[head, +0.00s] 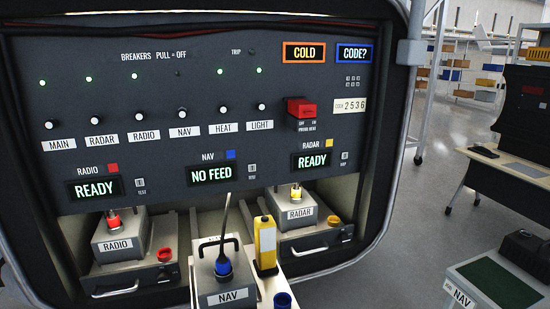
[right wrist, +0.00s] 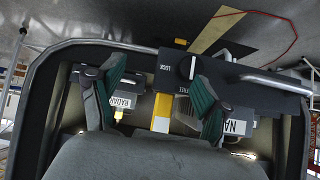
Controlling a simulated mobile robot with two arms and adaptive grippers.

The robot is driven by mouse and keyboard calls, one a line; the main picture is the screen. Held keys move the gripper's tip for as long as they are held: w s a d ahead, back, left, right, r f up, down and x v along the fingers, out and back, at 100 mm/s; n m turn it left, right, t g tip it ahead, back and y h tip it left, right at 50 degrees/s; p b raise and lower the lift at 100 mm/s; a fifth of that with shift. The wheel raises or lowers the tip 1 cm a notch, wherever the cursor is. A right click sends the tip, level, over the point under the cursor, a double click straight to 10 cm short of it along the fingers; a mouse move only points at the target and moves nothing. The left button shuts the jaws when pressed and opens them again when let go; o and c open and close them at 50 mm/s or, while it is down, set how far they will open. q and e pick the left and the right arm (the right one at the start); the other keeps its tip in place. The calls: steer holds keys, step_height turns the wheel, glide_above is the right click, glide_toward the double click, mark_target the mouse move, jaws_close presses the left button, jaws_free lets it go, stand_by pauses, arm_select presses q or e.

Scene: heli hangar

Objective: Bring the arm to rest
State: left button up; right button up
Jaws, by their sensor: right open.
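My right gripper (right wrist: 157,98) shows only in the right wrist view. Its two green-padded fingers stand wide apart. A yellow strip (right wrist: 161,112) shows between them, and I see no object clamped. The RADAR box (right wrist: 122,101) shows by the left finger and the NAV box (right wrist: 237,122) by the right one; I cannot tell whether either is touched. In the head view the NAV box (head: 226,296) sits in front of the panel, with the RADAR box (head: 298,216) in its bay. Neither arm shows in the head view, and my left gripper is out of sight.
The breaker panel (head: 200,110) fills the middle of the head view. The RADIO box (head: 118,242) sits in the left bay. A yellow device (head: 265,243) stands beside the NAV box. A desk (head: 510,170) and a green-topped NAV stand (head: 497,285) are at the right, with open floor between.

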steer(key=s+d+f+g+h, duration=0.1)
steer(key=s+d+f+g, duration=0.2)
steer(key=s+d+f, duration=0.55)
steer(key=s+d+f+g+h, duration=0.1)
steer(key=s+d+f+g, duration=0.2)
steer(key=s, duration=1.1)
step_height(320, 180, down, 27)
steer(key=s+g, duration=0.1)
steer(key=s, duration=0.1)
arm_select(q)
steer(key=shift+f+b, duration=0.35)
steer(key=shift+b, duration=0.05)
arm_select(e)
steer(key=s+d+f+g, duration=0.1)
steer(key=s+d+f, duration=0.1)
steer(key=s+f, duration=1.3)
steer(key=shift+s+d+f+g+h, duration=0.3)
steer(key=shift+s+d+f, duration=0.1)
steer(key=shift+s, duration=0.2)
arm_select(q)
steer(key=shift+c, duration=0.4)
arm_select(e)
steer(key=shift+r, duration=0.1)
